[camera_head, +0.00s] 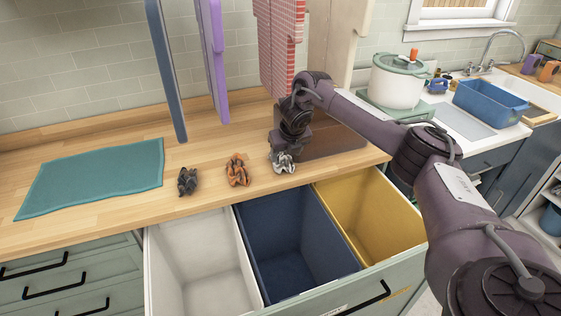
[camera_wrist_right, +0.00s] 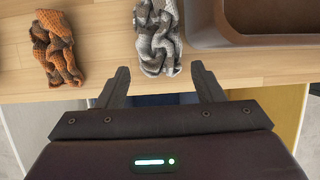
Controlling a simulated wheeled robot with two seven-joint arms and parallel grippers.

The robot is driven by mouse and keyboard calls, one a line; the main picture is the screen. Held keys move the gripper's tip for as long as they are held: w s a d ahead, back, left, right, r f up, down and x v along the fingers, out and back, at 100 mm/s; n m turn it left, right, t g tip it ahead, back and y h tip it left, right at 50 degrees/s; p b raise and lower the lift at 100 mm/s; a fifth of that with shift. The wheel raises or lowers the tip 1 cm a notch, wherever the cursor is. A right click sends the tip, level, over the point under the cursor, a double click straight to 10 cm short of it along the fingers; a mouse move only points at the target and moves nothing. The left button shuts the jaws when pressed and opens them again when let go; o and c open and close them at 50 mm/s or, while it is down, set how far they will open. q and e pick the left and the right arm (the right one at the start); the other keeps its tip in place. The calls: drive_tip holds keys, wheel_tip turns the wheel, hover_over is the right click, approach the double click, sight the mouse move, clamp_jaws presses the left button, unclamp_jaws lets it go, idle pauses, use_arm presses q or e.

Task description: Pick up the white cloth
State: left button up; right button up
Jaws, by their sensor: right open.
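The white cloth (camera_head: 282,162) is a crumpled, whitish-grey bundle on the wooden counter near its front edge. It also shows in the right wrist view (camera_wrist_right: 158,38), just beyond the fingertips and roughly between them. My right gripper (camera_head: 288,148) is above the cloth, pointing down, and its fingertips are hidden in the head view. In the right wrist view the right gripper (camera_wrist_right: 160,75) is open, with nothing between its fingers. My left gripper is not in view.
An orange crumpled cloth (camera_head: 237,170) and a dark one (camera_head: 187,181) lie left of the white cloth. A brown tray (camera_head: 335,143) is close on the right. Below is an open drawer with white (camera_head: 195,240), blue (camera_head: 290,245) and yellow (camera_head: 375,210) bins. Towels hang above.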

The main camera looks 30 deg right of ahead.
sight(284, 161)
drive_tip(key=p+x, duration=0.1)
drive_tip(key=x, duration=0.3)
drive_tip(key=shift+a+f+p, duration=0.15)
drive_tip(key=shift+f+p, duration=0.2)
drive_tip(key=shift+w+f, duration=0.2)
drive_tip(key=shift+f, duration=0.35)
drive_tip(key=c, duration=0.6)
